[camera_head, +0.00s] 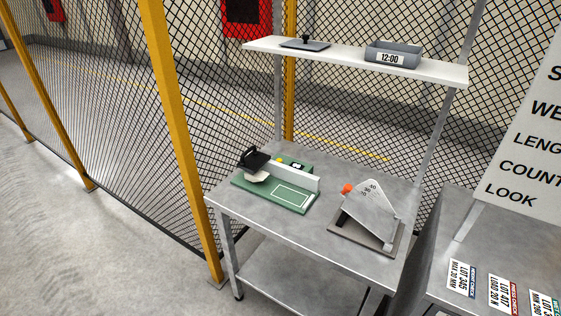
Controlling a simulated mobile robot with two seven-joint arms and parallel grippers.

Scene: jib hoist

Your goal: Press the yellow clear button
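The yellow button (280,160) is a small spot on a green box (303,165). The box sits behind a white upright fence (292,178) on a green device (290,197) on the grey metal table. A small dark display with a light face (297,166) is right of the button. A black part (254,159) stands at the device's left end, close to the button. The button is too small here to tell whether it is pressed. Neither of my grippers is in view.
A gauge with a white angled plate and orange knob (347,188) stands right of the device. Lot cards (462,278) lie at the right. The table's front is clear.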

